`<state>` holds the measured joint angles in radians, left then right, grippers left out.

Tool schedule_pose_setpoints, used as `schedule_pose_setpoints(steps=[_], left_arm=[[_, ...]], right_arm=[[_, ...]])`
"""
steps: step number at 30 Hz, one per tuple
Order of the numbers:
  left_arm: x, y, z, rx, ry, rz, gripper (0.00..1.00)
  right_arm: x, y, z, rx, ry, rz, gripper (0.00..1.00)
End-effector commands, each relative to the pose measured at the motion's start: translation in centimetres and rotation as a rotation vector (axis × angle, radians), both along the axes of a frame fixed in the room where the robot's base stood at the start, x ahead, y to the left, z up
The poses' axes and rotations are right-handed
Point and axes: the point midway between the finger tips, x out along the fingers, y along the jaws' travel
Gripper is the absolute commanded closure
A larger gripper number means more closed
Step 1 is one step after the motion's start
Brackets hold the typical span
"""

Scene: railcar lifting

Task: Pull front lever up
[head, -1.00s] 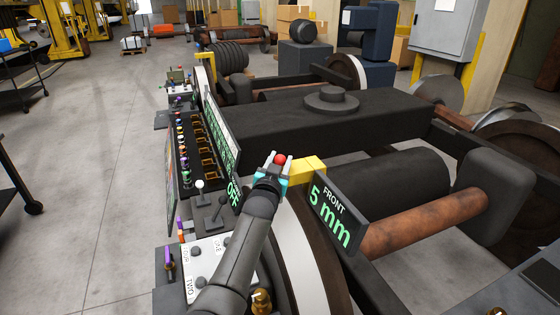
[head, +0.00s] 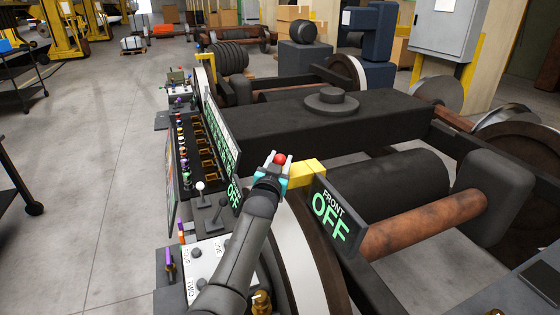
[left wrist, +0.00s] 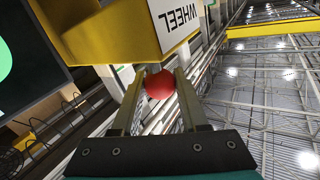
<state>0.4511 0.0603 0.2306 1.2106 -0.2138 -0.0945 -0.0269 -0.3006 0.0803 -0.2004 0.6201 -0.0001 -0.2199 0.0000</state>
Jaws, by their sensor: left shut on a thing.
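The front lever's round red knob (head: 280,159) shows between the fingertips of my left gripper (head: 277,162). In the left wrist view the red knob (left wrist: 160,85) sits between the two fingers (left wrist: 158,95), which are shut on it. A pale rod runs from the knob toward a yellow housing (left wrist: 100,30); most of the lever is hidden. The yellow housing also shows in the head view (head: 307,173), just right of the gripper. A black FRONT display (head: 332,215) beside it reads OFF in green. My right gripper is not in view.
A control panel with coloured knobs and several levers (head: 200,187) stands left of my arm. Another display (head: 234,192) there reads OFF. A large wheel (head: 305,250) and the dark railcar frame (head: 350,122) lie to the right.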

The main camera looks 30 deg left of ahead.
Motion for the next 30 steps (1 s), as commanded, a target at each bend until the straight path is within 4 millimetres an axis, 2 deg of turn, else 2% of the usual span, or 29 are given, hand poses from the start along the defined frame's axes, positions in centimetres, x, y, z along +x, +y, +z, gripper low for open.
schedule_pose_setpoints(steps=[1, 6, 17, 18, 26, 30], left_arm=[[0.0, 0.0, 1.1, 0.001, -0.002, 0.001, 1.00], [0.0, 0.0, 2.9, 0.001, -0.003, 0.000, 1.00], [0.1, 0.1, 3.4, 0.002, -0.009, 0.000, 1.00], [0.1, 0.1, 3.5, 0.003, -0.010, 0.000, 0.55], [0.0, 0.0, 3.2, 0.001, -0.005, 0.000, 0.27], [0.0, 0.0, 3.2, 0.001, -0.003, 0.000, 0.27]], right_arm=[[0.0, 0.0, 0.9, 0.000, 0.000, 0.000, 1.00], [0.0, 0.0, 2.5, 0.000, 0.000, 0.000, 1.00], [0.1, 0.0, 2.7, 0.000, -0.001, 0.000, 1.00], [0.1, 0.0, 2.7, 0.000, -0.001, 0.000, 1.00], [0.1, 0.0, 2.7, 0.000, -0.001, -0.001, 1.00], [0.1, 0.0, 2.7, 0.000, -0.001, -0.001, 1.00]])
